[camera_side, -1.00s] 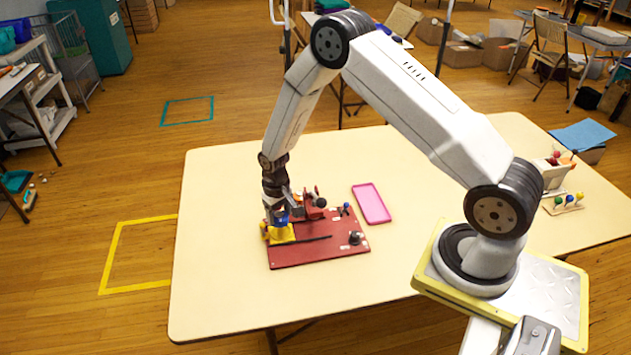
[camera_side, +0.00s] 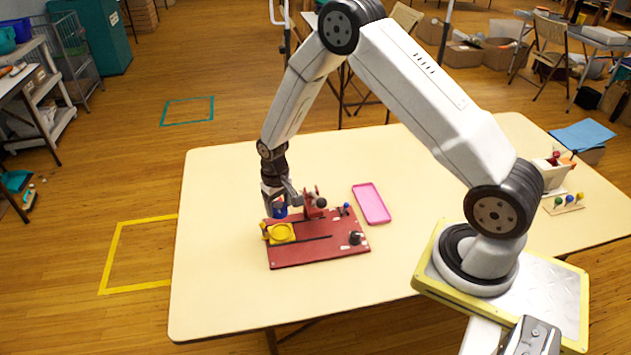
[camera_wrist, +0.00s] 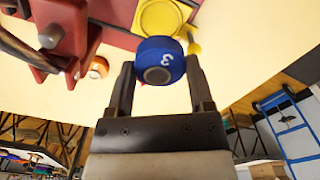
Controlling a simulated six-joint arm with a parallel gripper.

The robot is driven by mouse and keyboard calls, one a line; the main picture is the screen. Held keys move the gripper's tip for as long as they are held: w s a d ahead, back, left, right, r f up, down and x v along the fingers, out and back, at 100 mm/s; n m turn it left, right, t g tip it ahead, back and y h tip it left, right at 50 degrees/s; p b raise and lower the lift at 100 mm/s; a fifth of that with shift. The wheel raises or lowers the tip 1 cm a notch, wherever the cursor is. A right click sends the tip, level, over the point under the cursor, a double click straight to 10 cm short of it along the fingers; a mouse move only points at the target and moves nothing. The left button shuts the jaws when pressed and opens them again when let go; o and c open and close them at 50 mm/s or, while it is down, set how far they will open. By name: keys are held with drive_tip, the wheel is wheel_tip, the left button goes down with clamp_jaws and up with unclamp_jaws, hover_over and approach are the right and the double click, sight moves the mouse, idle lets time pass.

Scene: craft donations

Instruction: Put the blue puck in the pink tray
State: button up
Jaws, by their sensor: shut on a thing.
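The blue puck (camera_wrist: 158,62), marked with a white 3, is held between the two fingers of my gripper (camera_wrist: 158,85) in the wrist view. In the side view my gripper (camera_side: 279,208) holds the blue puck (camera_side: 280,212) above the yellow round holder (camera_side: 282,233) on the red board. The yellow holder (camera_wrist: 160,14) looks empty in the wrist view. The pink tray (camera_side: 371,203) lies flat and empty on the table, to the right of the red board.
The fixture stands between my gripper and the tray.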

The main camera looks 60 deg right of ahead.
sight(280, 207)
wheel_tip(280, 207, up, 11)
drive_tip(key=s+d, duration=0.8)
drive_tip(key=d, duration=0.5)
drive_tip(key=s+d, duration=0.8)
drive_tip(key=d, duration=0.4)
drive_tip(key=shift+w+f, duration=0.2)
drive_tip(key=shift+f, duration=3.25)
drive_tip(key=shift+w+f, duration=0.2)
drive_tip(key=shift+f, duration=3.25)
drive_tip(key=shift+f, duration=0.15)
drive_tip(key=shift+f, duration=1.8)
drive_tip(key=shift+f, duration=0.95)
